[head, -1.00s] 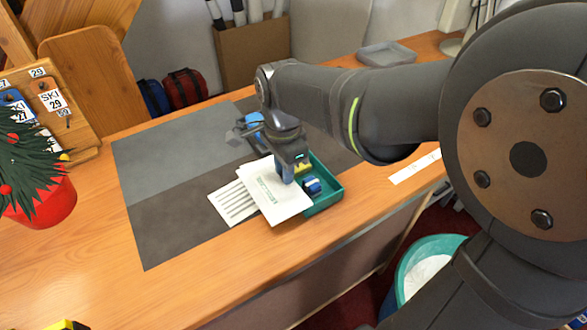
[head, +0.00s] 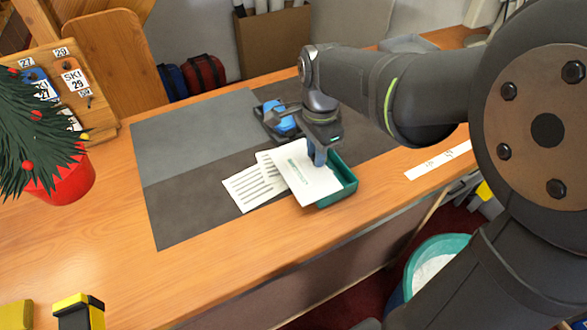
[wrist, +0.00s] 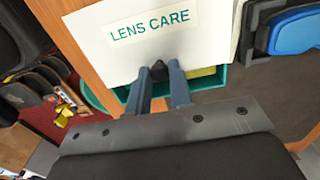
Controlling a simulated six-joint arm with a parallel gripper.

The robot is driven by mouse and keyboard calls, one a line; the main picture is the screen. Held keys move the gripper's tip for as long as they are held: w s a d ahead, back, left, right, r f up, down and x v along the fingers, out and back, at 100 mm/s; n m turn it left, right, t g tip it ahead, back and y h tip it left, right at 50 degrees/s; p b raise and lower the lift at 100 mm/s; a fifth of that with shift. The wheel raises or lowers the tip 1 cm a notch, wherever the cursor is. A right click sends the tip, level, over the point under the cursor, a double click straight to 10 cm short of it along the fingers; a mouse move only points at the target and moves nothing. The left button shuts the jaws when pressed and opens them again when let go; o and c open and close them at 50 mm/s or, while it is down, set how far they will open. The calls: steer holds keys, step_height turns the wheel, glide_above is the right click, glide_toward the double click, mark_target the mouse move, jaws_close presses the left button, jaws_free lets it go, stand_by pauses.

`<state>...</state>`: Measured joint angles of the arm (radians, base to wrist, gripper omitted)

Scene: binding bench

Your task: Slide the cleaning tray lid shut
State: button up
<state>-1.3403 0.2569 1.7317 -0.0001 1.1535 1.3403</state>
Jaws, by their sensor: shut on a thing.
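The cleaning tray (head: 350,186) is a teal box near the front edge of the bench. Its white lid (head: 303,178), printed with "LENS CARE", covers part of it and overhangs to the left; the tray's right end is uncovered. In the wrist view the lid (wrist: 120,48) fills the upper middle, with the tray's teal edge (wrist: 212,84) and something yellow inside it beside the fingers. My gripper (head: 318,160) is over the lid, fingers down. In the wrist view my gripper (wrist: 159,84) is shut on the lid's small black knob (wrist: 159,71).
Lined paper sheets (head: 247,190) lie left of the lid on the grey mat (head: 185,205). Blue goggles (head: 281,118) in a dark holder stand just behind my gripper. A white strip (head: 438,160) lies to the right. The mat's left side is clear.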

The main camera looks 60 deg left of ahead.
steer(key=shift+w, duration=2.2)
steer(key=o, duration=0.4)
steer(key=shift+o, duration=0.2)
step_height(320, 180, up, 10)
